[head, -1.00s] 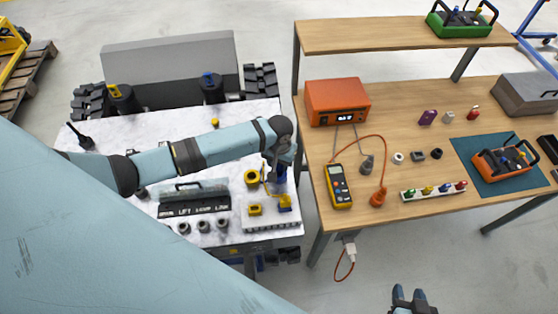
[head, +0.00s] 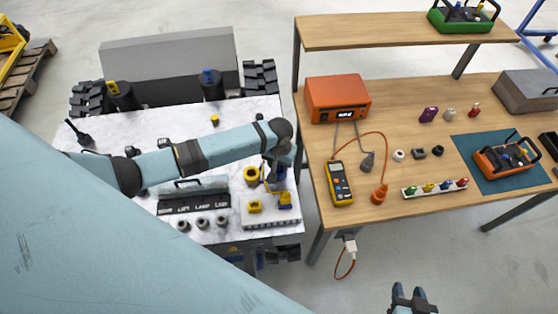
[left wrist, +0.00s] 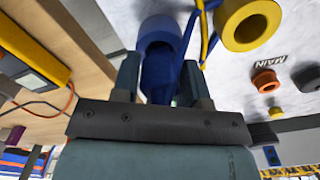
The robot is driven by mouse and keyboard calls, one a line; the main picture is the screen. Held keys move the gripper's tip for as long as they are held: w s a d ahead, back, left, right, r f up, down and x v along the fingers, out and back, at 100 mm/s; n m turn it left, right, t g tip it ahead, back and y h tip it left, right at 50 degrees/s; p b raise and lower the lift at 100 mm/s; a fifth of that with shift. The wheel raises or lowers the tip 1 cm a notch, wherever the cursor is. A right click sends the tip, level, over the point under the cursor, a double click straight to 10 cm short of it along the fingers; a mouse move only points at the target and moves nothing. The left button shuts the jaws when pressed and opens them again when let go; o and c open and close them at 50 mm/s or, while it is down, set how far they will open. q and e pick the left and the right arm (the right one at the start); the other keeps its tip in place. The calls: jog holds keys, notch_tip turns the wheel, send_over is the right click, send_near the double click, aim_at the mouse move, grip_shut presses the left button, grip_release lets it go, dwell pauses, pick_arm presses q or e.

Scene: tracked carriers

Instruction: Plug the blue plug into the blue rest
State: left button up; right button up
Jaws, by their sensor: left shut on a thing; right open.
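My left gripper (head: 276,168) is at the right end of the white marble top. In the left wrist view its fingers (left wrist: 160,76) are shut on the blue plug (left wrist: 158,82), with a blue cable beside it. A wider round blue part (left wrist: 160,31), seemingly the blue rest, shows just beyond the plug; I cannot tell whether the two touch or how deep the plug sits. In the head view the arm hides most of this spot. A yellow ring-shaped rest (left wrist: 250,20) stands beside it. My right gripper (head: 410,297) is open and empty at the bottom edge, above the floor.
The yellow rest also shows in the head view (head: 251,175). A yellow block (head: 254,207) and a yellow-and-blue part (head: 286,199) stand close in front. A wooden bench (head: 450,200) with an orange box (head: 338,98) and yellow meter (head: 340,183) is just to the right.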

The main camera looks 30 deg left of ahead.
pick_arm(q)
jog(key=shift+f, duration=0.55)
jog(key=o, duration=1)
notch_tip(320, 180, up, 14)
jog(key=shift+f+b, duration=0.1)
jog(key=shift+b, duration=0.55)
